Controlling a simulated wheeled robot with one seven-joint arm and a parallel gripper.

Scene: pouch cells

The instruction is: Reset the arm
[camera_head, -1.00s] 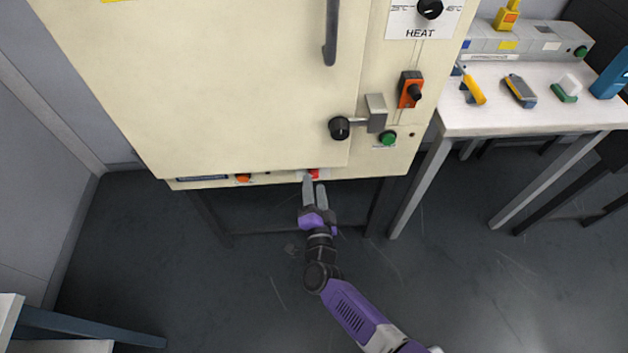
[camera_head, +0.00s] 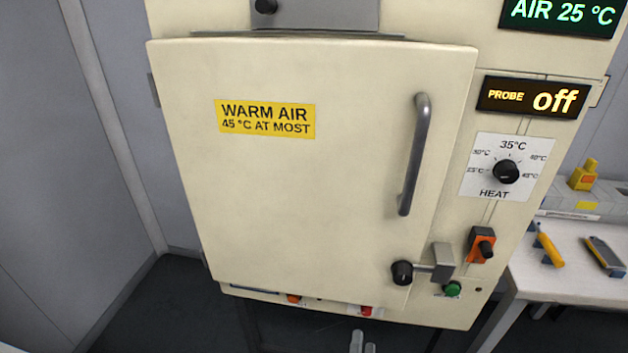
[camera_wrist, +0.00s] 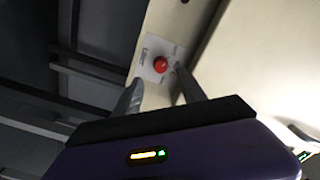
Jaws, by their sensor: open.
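My gripper (camera_head: 362,343) shows only as two grey fingertips at the bottom edge of the head view, below the cabinet's lower front. In the wrist view my gripper (camera_wrist: 156,98) has its two fingers apart with nothing between them. Ahead of them is a red round button (camera_wrist: 160,64) on a light label plate. The same red button (camera_head: 366,311) is on the cabinet's bottom strip in the head view. The rest of my arm is out of the head view.
The cream warm-air cabinet (camera_head: 300,200) has its door shut, with a handle (camera_head: 414,155) and a latch with a black knob (camera_head: 402,273). Its displays read AIR 25 °C and PROBE off. A white bench (camera_head: 560,285) with tools stands at right. The floor at lower left is clear.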

